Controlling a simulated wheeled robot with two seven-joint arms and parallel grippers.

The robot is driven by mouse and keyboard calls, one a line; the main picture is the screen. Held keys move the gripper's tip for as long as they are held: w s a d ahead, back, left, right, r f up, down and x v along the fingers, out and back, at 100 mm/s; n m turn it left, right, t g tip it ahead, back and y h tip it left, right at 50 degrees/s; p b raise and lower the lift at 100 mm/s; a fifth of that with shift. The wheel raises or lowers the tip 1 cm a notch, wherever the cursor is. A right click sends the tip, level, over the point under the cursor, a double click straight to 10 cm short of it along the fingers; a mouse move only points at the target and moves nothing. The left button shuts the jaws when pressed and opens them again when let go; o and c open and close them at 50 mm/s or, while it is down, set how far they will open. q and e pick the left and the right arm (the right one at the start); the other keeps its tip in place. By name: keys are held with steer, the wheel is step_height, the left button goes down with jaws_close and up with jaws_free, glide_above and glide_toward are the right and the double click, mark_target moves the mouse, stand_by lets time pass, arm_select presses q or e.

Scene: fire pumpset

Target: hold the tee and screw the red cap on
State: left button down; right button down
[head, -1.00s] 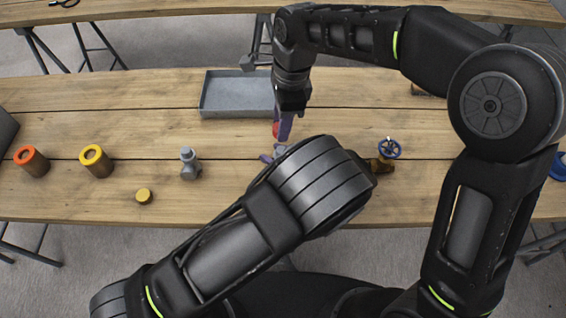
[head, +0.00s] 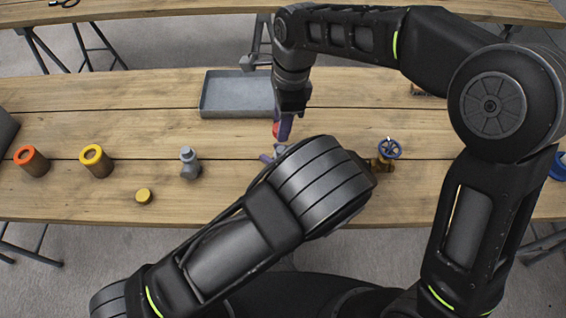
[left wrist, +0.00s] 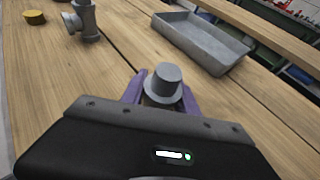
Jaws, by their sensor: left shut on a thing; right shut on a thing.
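My left gripper (left wrist: 163,92) has its purple fingers shut on a grey tee (left wrist: 166,82). The tee's round, flanged top stands up between the fingers in the left wrist view. In the head view, a small grey part of this tee (head: 280,149) shows beside my left arm, which hides the rest. My right gripper (head: 284,128) points down just above it, shut on the red cap (head: 276,130). Only a sliver of the cap shows beside the purple finger. I cannot tell whether cap and tee touch. The left wrist view shows neither the cap nor my right gripper.
Another grey tee (head: 189,163) stands to the left, with a yellow cap (head: 144,196) near it. A grey tray (head: 237,94) lies behind. A brass valve with blue handwheel (head: 389,149) is at right.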

steer(key=shift+f, duration=2.5)
steer(key=shift+f, duration=0.9)
steer(key=shift+f, duration=0.55)
